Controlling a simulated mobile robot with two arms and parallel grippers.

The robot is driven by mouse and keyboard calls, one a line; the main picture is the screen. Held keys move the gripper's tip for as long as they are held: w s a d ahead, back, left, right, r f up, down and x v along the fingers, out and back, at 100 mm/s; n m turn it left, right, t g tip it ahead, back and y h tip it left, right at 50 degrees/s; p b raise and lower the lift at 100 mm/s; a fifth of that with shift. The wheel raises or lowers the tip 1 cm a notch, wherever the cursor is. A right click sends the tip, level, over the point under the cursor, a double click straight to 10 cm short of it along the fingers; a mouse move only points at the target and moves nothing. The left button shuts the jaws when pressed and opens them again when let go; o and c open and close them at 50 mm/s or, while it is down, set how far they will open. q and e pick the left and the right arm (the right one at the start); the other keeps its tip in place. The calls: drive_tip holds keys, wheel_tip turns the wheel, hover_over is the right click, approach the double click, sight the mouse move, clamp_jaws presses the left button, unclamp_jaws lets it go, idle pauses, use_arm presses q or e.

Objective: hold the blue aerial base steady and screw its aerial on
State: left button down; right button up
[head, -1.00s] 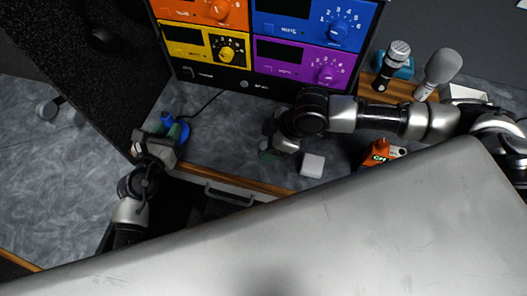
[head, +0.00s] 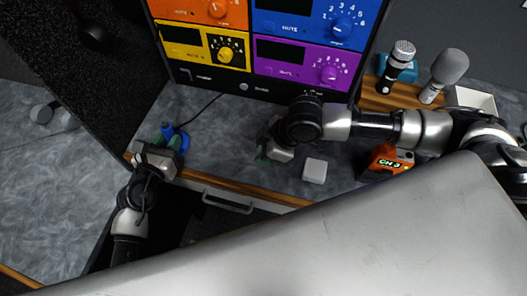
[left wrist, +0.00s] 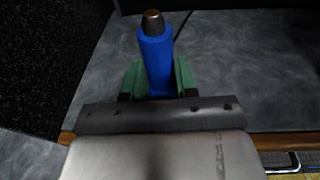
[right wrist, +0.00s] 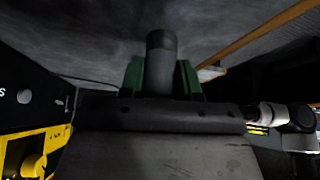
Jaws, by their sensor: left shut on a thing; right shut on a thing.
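The blue aerial base (head: 183,140) is at the left end of the counter, partly hidden by my left gripper. In the left wrist view its blue post (left wrist: 156,60) with a metal tip stands between the green fingers. My left gripper (head: 171,137) is shut on it. My right gripper (head: 262,154) is over the counter to the right of the base, apart from it. The right wrist view shows it shut on a dark grey cylinder (right wrist: 161,62), seemingly the aerial. In the head view the aerial is hidden.
A rack with orange, blue, yellow and purple panels (head: 290,51) stands behind. A white block (head: 315,170) and an orange device (head: 388,160) lie to the right. Two microphones (head: 449,68) stand farther right. A dark speckled wall (head: 80,70) borders the left. Counter between the grippers is clear.

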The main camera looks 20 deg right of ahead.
use_arm(q)
drive_tip(key=shift+r, duration=0.15)
use_arm(e)
drive_tip(key=shift+r, duration=0.1)
